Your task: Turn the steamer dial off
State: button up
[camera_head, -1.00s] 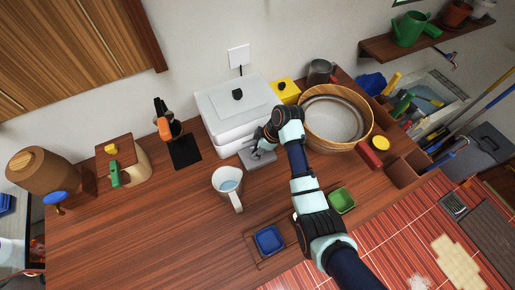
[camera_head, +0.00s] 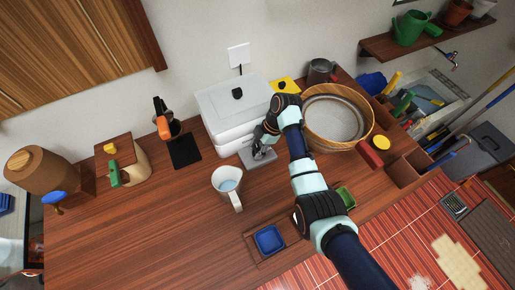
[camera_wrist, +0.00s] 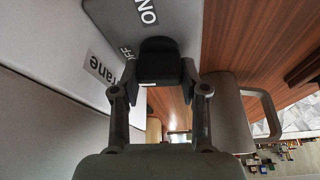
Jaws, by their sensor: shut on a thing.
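The steamer (camera_head: 228,125) is a white box with a lid and a black lid knob, against the wall. Its grey control panel (camera_head: 264,162) juts out at the front. In the wrist view the panel (camera_wrist: 178,22) carries the words ON and OFF, and the black dial (camera_wrist: 158,60) sits beside OFF. My gripper (camera_head: 262,151) is at the panel. In the wrist view my gripper (camera_wrist: 161,78) has its two fingers on either side of the dial, shut on it. I cannot see a pointer mark on the dial. In the head view my gripper hides it.
A white mug (camera_head: 227,184) stands just in front of the panel. A wooden round basin (camera_head: 367,120) and a yellow box (camera_head: 285,84) are close on the right. A blue dish (camera_head: 269,240) and a green dish (camera_head: 346,197) lie nearer. The counter at left front is clear.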

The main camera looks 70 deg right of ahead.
jog(key=shift+n+y+b, duration=0.3)
jog(key=shift+n+b, duration=0.05)
jog(key=shift+n, duration=0.65)
jog(key=o, duration=1.1)
jog(key=shift+g, duration=0.3)
jog(key=shift+o, duration=0.2)
